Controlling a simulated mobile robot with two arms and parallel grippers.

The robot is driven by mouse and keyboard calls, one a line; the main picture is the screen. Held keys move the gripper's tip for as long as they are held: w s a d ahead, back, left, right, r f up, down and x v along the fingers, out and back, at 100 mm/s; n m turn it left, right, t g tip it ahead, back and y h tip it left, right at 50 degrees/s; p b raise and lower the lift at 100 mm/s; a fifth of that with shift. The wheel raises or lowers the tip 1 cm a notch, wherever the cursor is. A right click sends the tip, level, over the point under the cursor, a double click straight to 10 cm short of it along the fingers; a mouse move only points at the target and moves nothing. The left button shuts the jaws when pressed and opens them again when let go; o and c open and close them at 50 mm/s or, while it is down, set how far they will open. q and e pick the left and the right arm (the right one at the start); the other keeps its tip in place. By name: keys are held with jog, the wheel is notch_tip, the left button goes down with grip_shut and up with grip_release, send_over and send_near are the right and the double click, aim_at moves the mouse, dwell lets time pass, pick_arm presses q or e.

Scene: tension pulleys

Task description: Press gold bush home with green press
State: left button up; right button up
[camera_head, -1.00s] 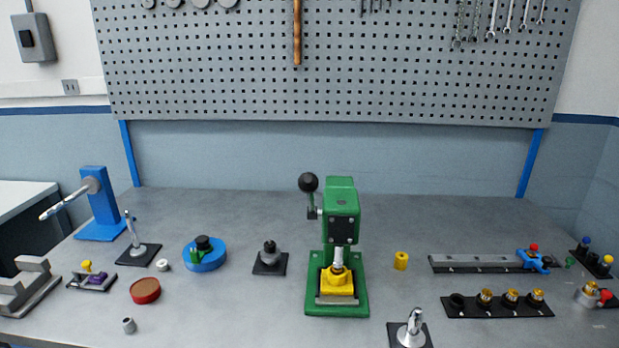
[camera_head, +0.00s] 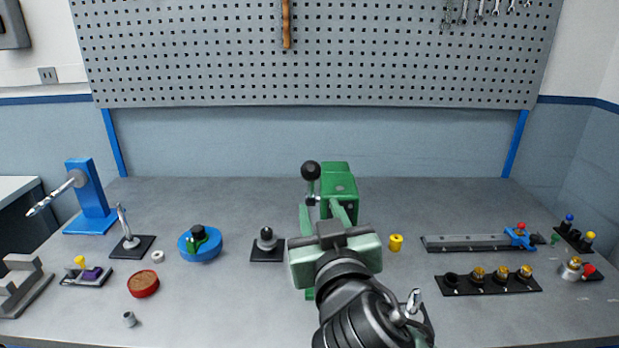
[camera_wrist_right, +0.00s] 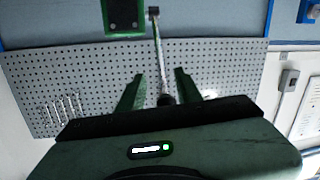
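The green press (camera_head: 340,185) stands mid-bench; its head also shows in the right wrist view (camera_wrist_right: 124,14). Its lever is upright, with a black knob (camera_head: 310,169) on top. My right gripper (camera_head: 323,210) is in front of the press, fingers spread and pointing away from me. In the right wrist view, the lever rod (camera_wrist_right: 157,50) and dark knob (camera_wrist_right: 165,100) appear between the open fingers, with no contact visible. The gripper and arm hide the press's base, ram and yellow fixture, so I cannot see a gold bush there. My left gripper is out of view.
Left of the press are a black-based post (camera_head: 267,244), a blue round fixture (camera_head: 201,246) and a red disc (camera_head: 143,284). Right are a yellow cylinder (camera_head: 396,243), a grey rail (camera_head: 465,243) and a black rack (camera_head: 487,285) with gold parts. Bare bench lies behind these.

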aim_at(311, 179)
jog(key=shift+t, duration=0.4)
jog(key=w, duration=0.2)
jog(key=w+a+r+p, duration=0.1)
jog(key=w, duration=0.1)
jog(key=w+r+p, duration=0.1)
jog(key=w, duration=0.1)
jog(key=shift+a+r, duration=0.15)
jog(key=shift+r, duration=0.05)
jog(key=shift+w+a+f, duration=0.1)
jog(key=shift+w, duration=0.65)
grip_shut()
dwell(0.3)
